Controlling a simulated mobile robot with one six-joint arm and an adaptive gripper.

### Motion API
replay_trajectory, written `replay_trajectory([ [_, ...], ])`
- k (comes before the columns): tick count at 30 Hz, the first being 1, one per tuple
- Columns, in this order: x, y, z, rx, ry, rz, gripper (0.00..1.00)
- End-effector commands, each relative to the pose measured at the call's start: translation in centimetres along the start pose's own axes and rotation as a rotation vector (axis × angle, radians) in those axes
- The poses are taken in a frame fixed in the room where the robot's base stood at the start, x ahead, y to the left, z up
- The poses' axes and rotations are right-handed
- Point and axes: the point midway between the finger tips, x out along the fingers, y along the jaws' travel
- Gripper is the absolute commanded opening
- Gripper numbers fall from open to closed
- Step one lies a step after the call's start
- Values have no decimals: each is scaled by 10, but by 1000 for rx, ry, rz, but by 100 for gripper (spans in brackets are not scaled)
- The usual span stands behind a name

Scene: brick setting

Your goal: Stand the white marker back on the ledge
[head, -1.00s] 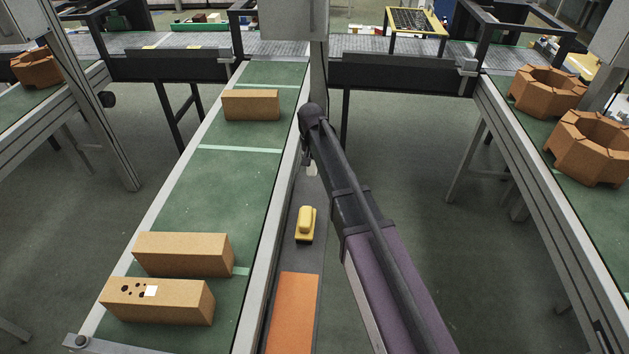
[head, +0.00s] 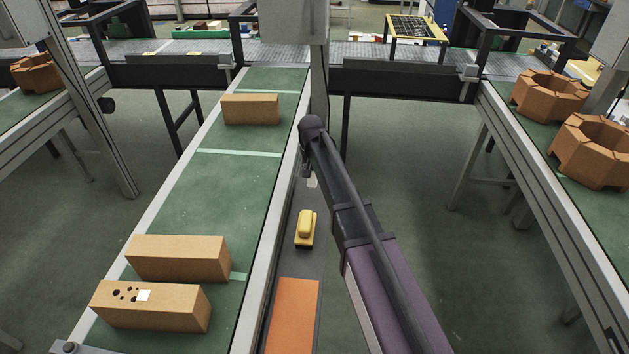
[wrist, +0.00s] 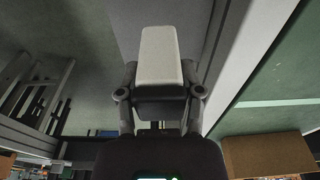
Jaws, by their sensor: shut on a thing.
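The white marker (wrist: 160,55) is held between the fingers of my gripper (wrist: 160,92) in the wrist view, its pale body extending away from the camera. In the head view my gripper (head: 307,168) hangs beside the right edge of the green belt, with a small pale tip of the marker (head: 312,183) showing below it. The ledge (head: 284,262) is the narrow grey strip along the belt's right side. The marker is above the far part of the ledge; its exact gap is too small to tell. Most of the marker is hidden by my arm in the head view.
Tan bricks (head: 178,258) stand on the green belt (head: 215,195) to the left. A grey post (head: 319,80) rises behind my gripper.

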Motion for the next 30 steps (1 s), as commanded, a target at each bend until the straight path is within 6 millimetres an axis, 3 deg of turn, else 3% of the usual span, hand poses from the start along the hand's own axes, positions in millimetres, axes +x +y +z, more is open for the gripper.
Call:
replay_trajectory([
  [10, 29, 0, 3, 0, 0, 0, 18],
  [28, 35, 0, 4, 1, 0, 0, 18],
  [29, 34, 0, 4, 1, 0, 0, 51],
  [30, 34, 0, 4, 1, 0, 0, 63],
])
